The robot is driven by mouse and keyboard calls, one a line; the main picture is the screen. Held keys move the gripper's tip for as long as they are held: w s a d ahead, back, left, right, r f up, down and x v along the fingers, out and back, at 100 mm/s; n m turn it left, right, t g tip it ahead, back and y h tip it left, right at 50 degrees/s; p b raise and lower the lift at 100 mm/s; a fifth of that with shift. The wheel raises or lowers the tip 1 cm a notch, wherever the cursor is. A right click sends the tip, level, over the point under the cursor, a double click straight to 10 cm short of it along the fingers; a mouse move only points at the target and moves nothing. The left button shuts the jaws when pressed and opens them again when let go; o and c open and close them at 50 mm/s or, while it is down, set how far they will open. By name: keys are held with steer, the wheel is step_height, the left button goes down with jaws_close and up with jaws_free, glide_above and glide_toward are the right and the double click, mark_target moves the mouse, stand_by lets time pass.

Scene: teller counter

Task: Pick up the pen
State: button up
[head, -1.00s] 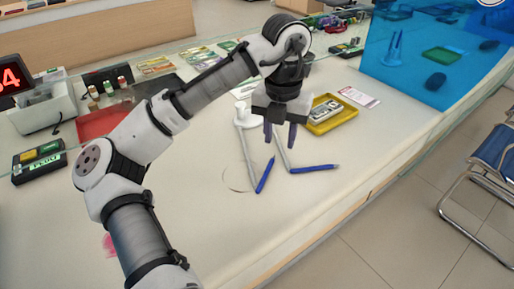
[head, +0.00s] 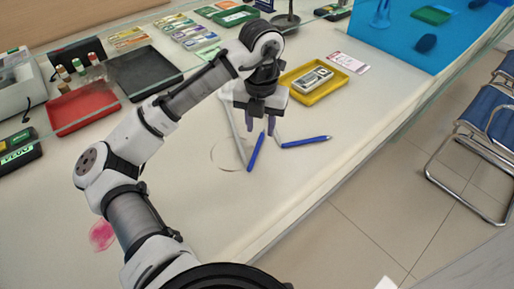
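Two blue pens show on the counter in the head view. One pen (head: 256,152) lies slanted just below my gripper. The other pen (head: 307,142) lies to its right, nearly level in the picture. Each appears to be joined to a thin pale cord or stem running back toward a white holder, which my arm mostly hides. My gripper (head: 262,130) points down over the counter, its two dark fingers apart with nothing seen between them. The fingertips look close to the upper ends of the pens; I cannot tell their exact height.
A yellow tray (head: 333,90) with banknotes (head: 312,78) stands behind the pens. A red tray (head: 84,112) and a dark tray (head: 143,84) lie at left. A blue clear screen (head: 410,35) stands at back right. The counter's front right is clear.

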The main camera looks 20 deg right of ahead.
mark_target(259, 141)
steer(key=f, duration=0.5)
steer(key=shift+w, duration=0.3)
steer(key=shift+r, duration=0.1)
jaws_close()
